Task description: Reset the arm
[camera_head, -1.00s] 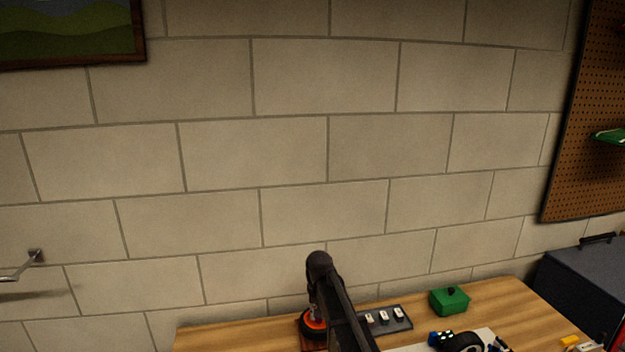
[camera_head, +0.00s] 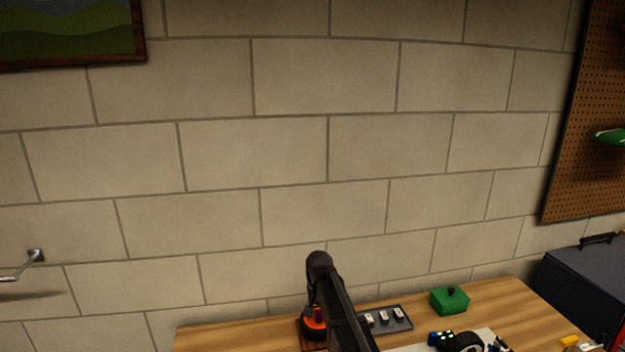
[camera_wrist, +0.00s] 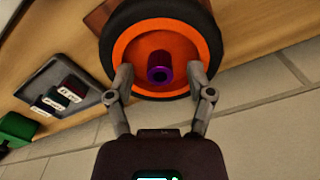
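My gripper (camera_wrist: 161,73) is open in the wrist view, its two fingers spread apart. Behind the fingertips is a black-tyred wheel with an orange rim (camera_wrist: 133,40). A purple nut (camera_wrist: 160,70) sits at the wheel's centre, between the fingers in the picture but touching neither. In the head view my arm stands over the bench, and the orange wheel (camera_head: 315,333) shows just left of it, partly hidden. My gripper is not clear there, being hidden by the arm.
A wooden bench (camera_head: 240,338) holds a grey tray (camera_head: 402,326) with several small parts, a green box (camera_head: 449,301) and a black tyre (camera_head: 466,343). A dark chest (camera_head: 585,290) stands at right. A block wall (camera_head: 250,160) rises behind, and the air above the bench is clear.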

